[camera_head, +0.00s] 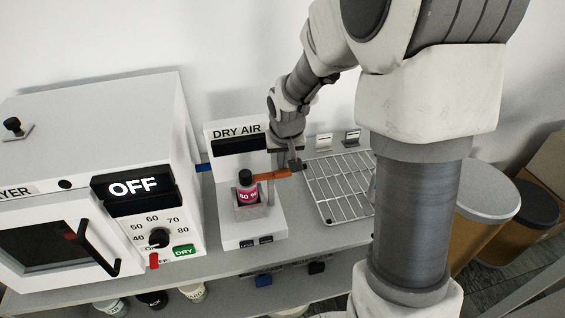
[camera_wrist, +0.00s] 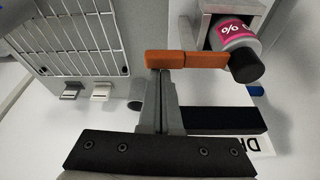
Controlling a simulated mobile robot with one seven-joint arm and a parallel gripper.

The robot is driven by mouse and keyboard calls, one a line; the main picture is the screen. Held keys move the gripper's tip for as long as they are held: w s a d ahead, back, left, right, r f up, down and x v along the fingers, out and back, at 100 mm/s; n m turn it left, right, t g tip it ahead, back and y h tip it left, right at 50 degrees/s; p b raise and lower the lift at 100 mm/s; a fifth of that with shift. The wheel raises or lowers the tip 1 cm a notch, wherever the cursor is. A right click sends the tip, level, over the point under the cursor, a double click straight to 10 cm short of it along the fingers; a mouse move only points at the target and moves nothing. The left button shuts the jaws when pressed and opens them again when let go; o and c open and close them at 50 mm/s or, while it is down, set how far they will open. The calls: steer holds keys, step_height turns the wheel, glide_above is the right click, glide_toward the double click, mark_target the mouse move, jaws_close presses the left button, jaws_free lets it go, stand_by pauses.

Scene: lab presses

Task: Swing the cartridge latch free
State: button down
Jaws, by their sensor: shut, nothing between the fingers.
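The cartridge is a pink-labelled bottle with a black cap (camera_head: 246,190), seated in a grey holder on the white DRY AIR unit (camera_head: 226,225). It also shows in the wrist view (camera_wrist: 236,38). The orange latch (camera_head: 272,175) reaches from the bottle out to the right of the unit; in the wrist view the latch (camera_wrist: 185,60) runs left from the bottle. My gripper (camera_head: 295,164) is shut and empty at the latch's outer end. In the wrist view its fingertips (camera_wrist: 161,76) lie right at the latch's edge; I cannot tell whether they touch.
A wire rack (camera_head: 342,187) lies right of the unit, with two small clips (camera_head: 338,139) behind it. A white dryer (camera_head: 95,150) reading OFF stands at the left. Brown drums (camera_head: 487,205) stand at the far right. Jars sit on the lower shelf.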

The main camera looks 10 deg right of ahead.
mark_target(284, 173)
steer(key=shift+s+f+m+b, duration=0.15)
steer(key=shift+m+b, duration=0.45)
steer(key=shift+b, duration=0.2)
steer(key=m+b, duration=0.1)
steer(key=m+h+b, duration=0.1)
steer(key=b, duration=0.1)
steer(key=shift+s+f, duration=0.1)
steer(key=shift+s, duration=0.3)
steer(key=m+b, duration=0.1)
steer(key=s+m+h+b, duration=0.1)
steer(key=m, duration=0.1)
steer(key=m+g+b, duration=0.1)
steer(key=m, duration=0.1)
steer(key=shift+s+b, duration=0.25)
steer(key=shift+b, duration=0.15)
steer(key=m, duration=0.1)
steer(key=s+m+g+h+b, duration=0.1)
steer(key=m, duration=0.1)
steer(key=shift+a+m, duration=0.3)
steer(key=shift+a, duration=0.05)
steer(key=m, duration=0.1)
steer(key=a+m+g, duration=0.1)
steer(key=s+m+b, duration=0.1)
steer(key=m, duration=0.1)
steer(key=shift+s+a+r, duration=0.1)
steer(key=shift+a+r, duration=0.05)
steer(key=shift+r, duration=0.1)
